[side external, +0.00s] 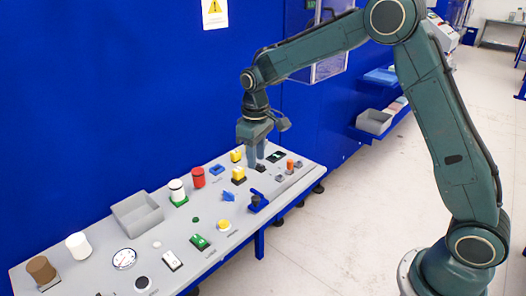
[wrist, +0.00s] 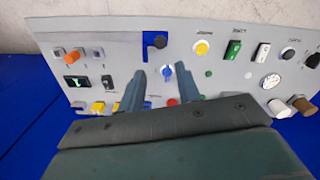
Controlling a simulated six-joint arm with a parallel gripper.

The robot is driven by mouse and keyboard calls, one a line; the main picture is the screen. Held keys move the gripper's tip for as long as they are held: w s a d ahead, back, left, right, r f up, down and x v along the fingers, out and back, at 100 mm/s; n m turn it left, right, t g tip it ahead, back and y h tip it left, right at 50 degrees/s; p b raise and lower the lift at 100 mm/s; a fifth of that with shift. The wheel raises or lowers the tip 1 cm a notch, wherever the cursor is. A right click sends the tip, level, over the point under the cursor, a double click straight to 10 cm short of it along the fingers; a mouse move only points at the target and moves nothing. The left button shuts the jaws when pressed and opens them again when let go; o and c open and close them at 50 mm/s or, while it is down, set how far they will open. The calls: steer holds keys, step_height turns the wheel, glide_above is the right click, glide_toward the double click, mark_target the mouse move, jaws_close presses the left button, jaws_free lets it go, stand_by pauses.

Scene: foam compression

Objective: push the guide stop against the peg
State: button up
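My gripper (side external: 256,160) is above the far part of the sloping grey panel (side external: 150,243), fingers pointing down. In the wrist view my gripper (wrist: 160,71) has its two fingers apart with nothing held between them. An orange peg-like cylinder (side external: 290,164) stands among small grey blocks (side external: 281,178) at the panel's far right end. In the wrist view the orange cylinder (wrist: 70,58) and a grey block (wrist: 58,52) show at upper left, apart from my fingers. I cannot tell for sure which block is the guide stop.
A blue bracket with a black knob (side external: 257,202) sits at the panel's front edge. Yellow (side external: 238,174), red (side external: 198,177) and white-capped (side external: 177,190) controls rise near my gripper. A grey open bin (side external: 138,214) stands at the back. A blue wall (side external: 100,100) closes the rear.

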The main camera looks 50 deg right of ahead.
mark_target(257, 198)
steer(key=shift+f, duration=0.25)
step_height(257, 198, down, 14)
steer(key=shift+r, duration=0.2)
stand_by(0.6)
jaws_close()
